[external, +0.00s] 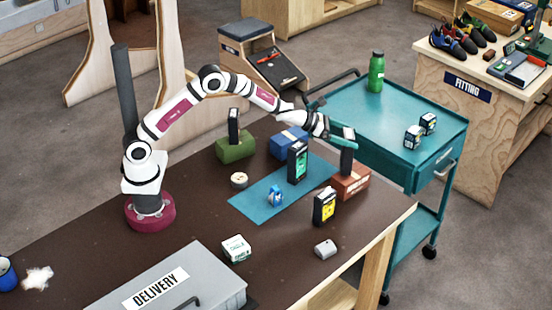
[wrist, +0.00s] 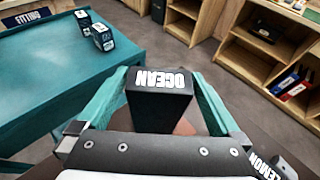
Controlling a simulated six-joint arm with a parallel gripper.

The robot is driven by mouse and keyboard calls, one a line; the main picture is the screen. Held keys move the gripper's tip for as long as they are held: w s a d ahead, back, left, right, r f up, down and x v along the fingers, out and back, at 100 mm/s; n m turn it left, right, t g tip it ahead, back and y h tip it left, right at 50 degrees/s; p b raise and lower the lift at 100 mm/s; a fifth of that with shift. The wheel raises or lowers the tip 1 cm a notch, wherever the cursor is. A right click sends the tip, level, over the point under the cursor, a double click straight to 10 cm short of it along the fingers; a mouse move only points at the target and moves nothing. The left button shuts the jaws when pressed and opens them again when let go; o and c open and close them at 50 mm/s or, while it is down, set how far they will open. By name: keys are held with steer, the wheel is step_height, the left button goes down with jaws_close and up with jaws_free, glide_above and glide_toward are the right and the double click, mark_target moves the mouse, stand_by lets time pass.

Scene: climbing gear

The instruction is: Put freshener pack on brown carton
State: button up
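A dark freshener pack (external: 347,162) stands upright at the top of the brown carton (external: 352,186), at the table's right part. In the wrist view its black end reads OCEAN (wrist: 160,82). My gripper (wrist: 160,88) has its two teal fingers against both sides of this pack; in the external view my gripper (external: 343,136) is at the pack's upper end. The pack's base meets or hovers just over the carton top; I cannot tell which. In the wrist view only a reddish-brown patch of the carton (wrist: 184,127) shows beside the pack.
A pack with a green front (external: 298,163) stands on the blue mat (external: 250,205). A yellow-fronted pack (external: 324,208) stands in front of the carton. Another dark pack (external: 233,127) stands on a green carton (external: 236,148). A blue carton (external: 289,142) and a teal cart (external: 400,115) are behind.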

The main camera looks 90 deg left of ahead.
steer(key=shift+r, duration=0.15)
steer(key=v, duration=1.2)
steer(key=s+d+r+m+g+h, duration=0.1)
steer(key=s+d+r+m+h, duration=0.2)
steer(key=d+m, duration=0.45)
steer(key=s+d+r+m+g+h, duration=0.2)
steer(key=s+d+m+h, duration=0.15)
steer(key=d+m, duration=0.4)
steer(key=s+d+m+g+h, duration=0.1)
steer(key=s+d+m+g, duration=0.3)
steer(key=s+d+m, duration=0.55)
steer(key=s+a+f+m+g+y, duration=0.1)
steer(key=s+f+m+g+y, duration=0.15)
steer(key=s+m, duration=0.45)
steer(key=s+a+f+m+g+y, duration=0.1)
steer(key=s+f+m+g+y, duration=0.2)
steer(key=s, duration=0.8)
steer(key=s+a+m+g+y, duration=0.1)
steer(key=s+a+m+y, duration=0.2)
steer(key=s+a+m, duration=0.3)
steer(key=a+m, duration=0.1)
steer(key=a, duration=0.1)
steer(key=shift+s+a+f+y, duration=0.3)
steer(key=shift+s+a+y, duration=0.05)
steer(key=shift+s+y, duration=0.05)
